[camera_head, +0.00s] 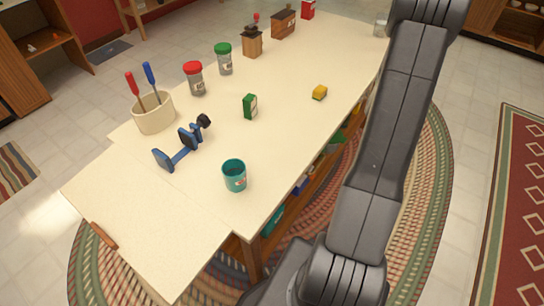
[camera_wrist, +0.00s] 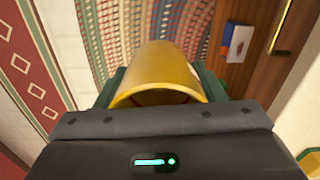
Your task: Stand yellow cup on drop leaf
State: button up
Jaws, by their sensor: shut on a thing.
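The yellow cup (camera_wrist: 168,72) is in the wrist view, between the green fingers of my gripper (camera_wrist: 160,88), which is shut on it. Its rim faces the camera, and most of its inside is hidden. Striped rug and floor show behind it. In the head view neither the cup nor my gripper shows; my arm runs out of the top right. The drop leaf (camera_head: 150,225) is the pale panel at the table's near left end, level with the top and bare, with a brown handle (camera_head: 103,235) at its edge.
On the table (camera_head: 290,125) near the leaf stand a teal cup (camera_head: 234,176), a blue clamp-like tool (camera_head: 182,146) and a crock of screwdrivers (camera_head: 154,112). Farther back are jars (camera_head: 195,79), a green box (camera_head: 250,106) and a yellow block (camera_head: 319,92). Shelving sits below the tabletop.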

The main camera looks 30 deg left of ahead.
aim_at(167, 233)
jog(key=k+j, duration=0.35)
jog(key=k, duration=0.15)
jog(key=k+j, duration=0.75)
jog(key=k, duration=0.2)
jog(key=i, duration=0.25)
